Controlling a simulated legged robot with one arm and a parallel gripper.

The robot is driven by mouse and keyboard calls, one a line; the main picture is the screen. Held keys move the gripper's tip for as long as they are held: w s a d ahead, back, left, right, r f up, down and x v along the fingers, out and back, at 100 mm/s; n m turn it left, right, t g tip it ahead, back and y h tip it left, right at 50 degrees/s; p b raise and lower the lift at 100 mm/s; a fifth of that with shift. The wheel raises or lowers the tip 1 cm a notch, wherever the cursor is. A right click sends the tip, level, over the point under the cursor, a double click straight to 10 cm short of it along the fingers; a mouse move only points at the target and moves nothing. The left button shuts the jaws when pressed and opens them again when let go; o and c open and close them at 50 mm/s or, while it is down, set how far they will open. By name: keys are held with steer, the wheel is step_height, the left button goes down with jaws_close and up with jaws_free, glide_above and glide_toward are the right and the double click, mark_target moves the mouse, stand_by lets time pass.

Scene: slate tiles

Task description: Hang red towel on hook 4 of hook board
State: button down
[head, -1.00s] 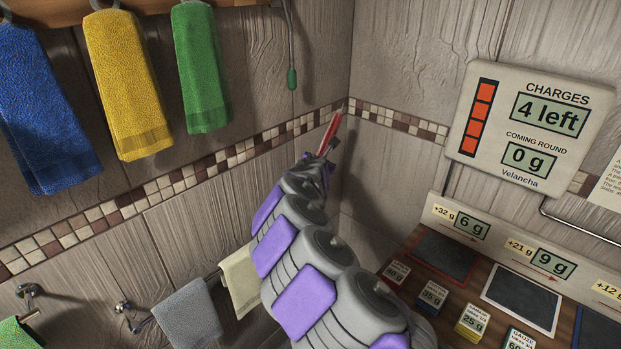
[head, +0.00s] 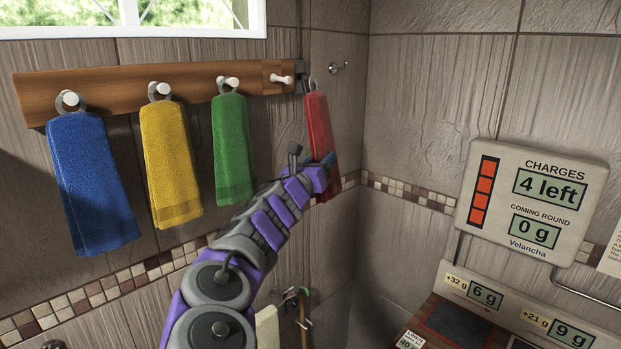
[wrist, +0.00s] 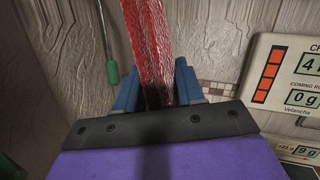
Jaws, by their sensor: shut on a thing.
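The wooden hook board (head: 115,87) spans the wall below the window. A blue towel (head: 90,180), a yellow towel (head: 170,165) and a green towel (head: 231,150) hang from its first three pegs. The fourth peg (head: 284,78), at the board's right end, is bare. My gripper (head: 326,162) is shut on the red towel (head: 319,125), holding it upright with its ring (head: 312,85) at the top. The ring is apart from the fourth peg, right of and slightly below it. The red towel (wrist: 150,45) also shows between the blue fingers in the wrist view.
A small metal wall hook (head: 340,67) is right of the board, near the corner. A green-handled pull (wrist: 112,73) hangs left of the towel in the wrist view. A charges sign (head: 533,200) is on the right wall above a shelf with displays.

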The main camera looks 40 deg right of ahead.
steer(key=shift+s+a+r, duration=0.2)
steer(key=shift+a+r, duration=0.15)
steer(key=shift+r, duration=0.4)
steer(key=w+a+f+p, duration=0.1)
steer(key=w+p, duration=0.4)
steer(key=w, duration=0.5)
steer(key=shift+w+a, duration=0.15)
steer(key=shift+a, duration=0.25)
stand_by(0.6)
stand_by(0.4)
steer(key=c, duration=0.6)
jaws_free()
steer(key=shift+a+f, duration=0.1)
